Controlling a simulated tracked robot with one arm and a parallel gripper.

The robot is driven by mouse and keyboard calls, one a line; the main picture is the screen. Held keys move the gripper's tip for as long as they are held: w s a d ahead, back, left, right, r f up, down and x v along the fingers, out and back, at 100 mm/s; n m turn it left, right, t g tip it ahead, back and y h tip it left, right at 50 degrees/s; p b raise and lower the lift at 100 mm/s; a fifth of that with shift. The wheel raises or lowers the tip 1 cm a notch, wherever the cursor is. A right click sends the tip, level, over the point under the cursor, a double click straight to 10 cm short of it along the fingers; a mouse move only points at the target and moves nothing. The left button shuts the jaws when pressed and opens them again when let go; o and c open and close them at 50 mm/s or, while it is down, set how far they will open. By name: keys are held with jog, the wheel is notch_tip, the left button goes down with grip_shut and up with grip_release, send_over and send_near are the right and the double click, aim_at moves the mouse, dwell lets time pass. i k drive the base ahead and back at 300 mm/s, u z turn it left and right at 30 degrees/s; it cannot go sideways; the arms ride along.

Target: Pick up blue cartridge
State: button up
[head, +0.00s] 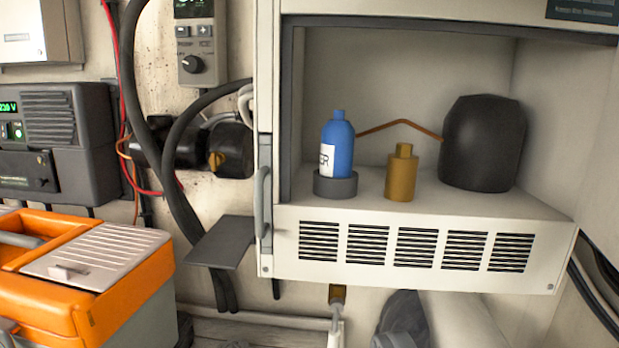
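The blue cartridge (339,148) stands upright in a dark round holder (336,185) inside an open white cabinet (284,250). It has a narrow blue neck on top and a white label with dark letters on its left front side. The holder hides its base. The cartridge is near the left front of the cabinet floor. My gripper is not in view, so its state and its distance from the cartridge do not show.
Right of the cartridge stand a brass fitting (402,174) and a large black cylinder (483,143), with a thin copper pipe (400,123) behind. A grey handle (263,200) and dark flat plate (221,243) lie left of the opening. An orange toolbox (133,304) sits lower left.

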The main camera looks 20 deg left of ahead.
aim_at(338, 134)
jog(key=i, duration=0.9)
